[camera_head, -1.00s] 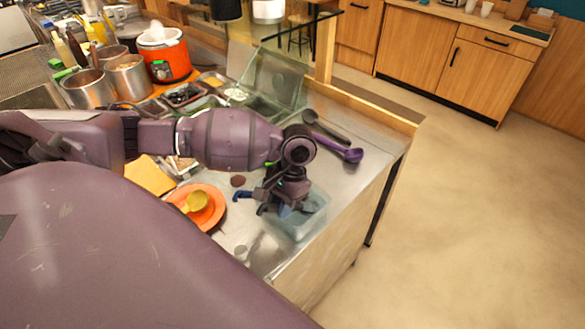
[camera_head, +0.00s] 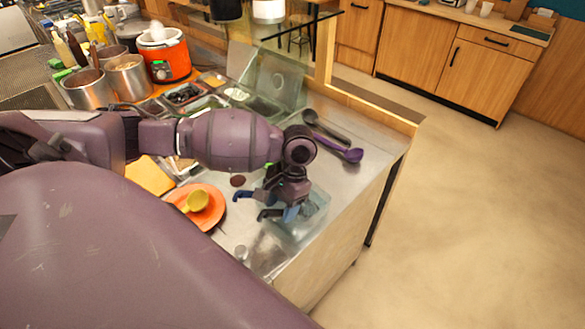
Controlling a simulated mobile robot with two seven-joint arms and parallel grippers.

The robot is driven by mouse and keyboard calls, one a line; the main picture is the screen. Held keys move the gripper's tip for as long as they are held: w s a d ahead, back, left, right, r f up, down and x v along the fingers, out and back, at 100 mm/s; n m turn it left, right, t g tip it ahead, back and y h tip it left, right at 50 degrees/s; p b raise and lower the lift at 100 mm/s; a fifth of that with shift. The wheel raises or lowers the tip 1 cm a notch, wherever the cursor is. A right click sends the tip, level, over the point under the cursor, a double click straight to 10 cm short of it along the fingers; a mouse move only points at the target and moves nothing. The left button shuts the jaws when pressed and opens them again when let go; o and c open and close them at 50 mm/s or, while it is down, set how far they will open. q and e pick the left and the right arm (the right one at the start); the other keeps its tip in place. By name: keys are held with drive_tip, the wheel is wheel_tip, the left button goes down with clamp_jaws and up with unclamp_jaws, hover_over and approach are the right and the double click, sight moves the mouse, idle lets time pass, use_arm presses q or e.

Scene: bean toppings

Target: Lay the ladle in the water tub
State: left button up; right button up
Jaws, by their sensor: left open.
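The clear water tub (camera_head: 318,212) stands near the counter's right front corner. My left gripper (camera_head: 250,205) is open above the tub's left side, its blue-tipped fingers pointing left. It covers part of the tub, and no ladle shows between its fingers. A blue piece shows over the tub below the wrist; I cannot tell whether it is part of the gripper. A purple ladle (camera_head: 345,153) and a black ladle (camera_head: 326,126) lie on the counter behind the tub. A yellow ladle (camera_head: 197,200) rests on an orange plate (camera_head: 214,215) left of the gripper. My right gripper is not in view.
Topping containers (camera_head: 186,95), an orange cooker (camera_head: 170,60) and metal pots (camera_head: 88,89) stand at the back left. A yellow square item (camera_head: 150,177) lies left of the plate. A wooden ledge (camera_head: 375,107) edges the counter's far right.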

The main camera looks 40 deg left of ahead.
use_arm(q)
drive_tip(key=v, duration=1)
drive_tip(key=shift+r, duration=0.25)
drive_tip(key=shift+d, duration=0.15)
